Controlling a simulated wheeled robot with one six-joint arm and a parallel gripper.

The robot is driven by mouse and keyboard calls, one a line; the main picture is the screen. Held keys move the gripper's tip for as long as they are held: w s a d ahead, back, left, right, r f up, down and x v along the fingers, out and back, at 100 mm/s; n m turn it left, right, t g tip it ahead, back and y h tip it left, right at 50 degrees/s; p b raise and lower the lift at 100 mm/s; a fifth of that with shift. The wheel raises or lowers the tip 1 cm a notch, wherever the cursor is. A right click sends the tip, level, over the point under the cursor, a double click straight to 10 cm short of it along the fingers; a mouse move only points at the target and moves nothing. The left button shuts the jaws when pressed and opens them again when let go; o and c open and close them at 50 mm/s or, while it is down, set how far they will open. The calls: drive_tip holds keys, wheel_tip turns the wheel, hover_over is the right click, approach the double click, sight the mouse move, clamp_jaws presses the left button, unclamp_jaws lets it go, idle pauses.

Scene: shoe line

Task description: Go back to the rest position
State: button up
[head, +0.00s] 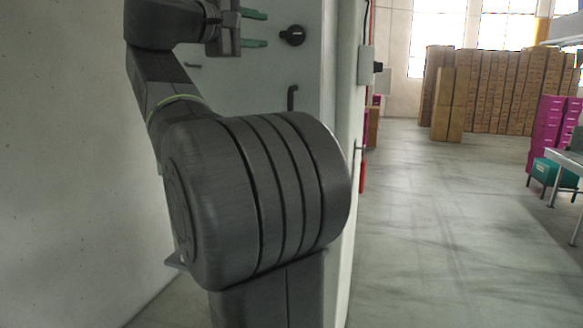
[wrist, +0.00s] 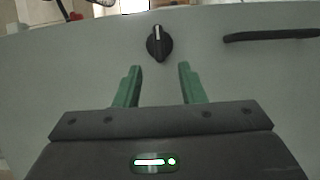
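My gripper (head: 254,28) is raised at the top left of the head view, in front of a pale cabinet panel. Its two green fingers are apart with nothing between them. In the wrist view my gripper (wrist: 158,86) points at the panel, and the fingers are spread. A black rotary knob (wrist: 159,43) with a white mark pointing up sits on the panel just beyond the fingertips, apart from them. The knob also shows in the head view (head: 292,35), to the right of the fingers.
The pale cabinet (head: 310,75) stands close in front of my arm, with a black handle (wrist: 270,35) on it. A pale wall is at the left. Open floor (head: 430,230) lies to the right, with stacked cardboard boxes (head: 500,90) at the back and magenta crates (head: 548,125) at the right.

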sight(289, 37)
drive_tip(key=shift+n, duration=0.4)
drive_tip(key=x, duration=0.6)
drive_tip(key=p+x, duration=0.1)
drive_tip(key=x, duration=0.2)
drive_tip(key=shift+w+d+f, duration=0.25)
drive_tip(key=n+t+b, duration=0.1)
drive_tip(key=n, duration=0.1)
drive_tip(key=n+t+b, duration=0.1)
drive_tip(key=n, duration=0.2)
drive_tip(key=shift+s+f+h, duration=0.1)
drive_tip(key=shift+h, duration=0.2)
drive_tip(key=shift+s+n+t, duration=0.1)
drive_tip(key=shift+n+t, duration=0.4)
drive_tip(key=shift+n, duration=0.5)
drive_tip(key=b+v, duration=0.2)
drive_tip(key=v, duration=0.8)
drive_tip(key=shift+s+a+b, duration=0.25)
drive_tip(key=shift+a+b, duration=0.05)
drive_tip(key=shift+b, duration=0.1)
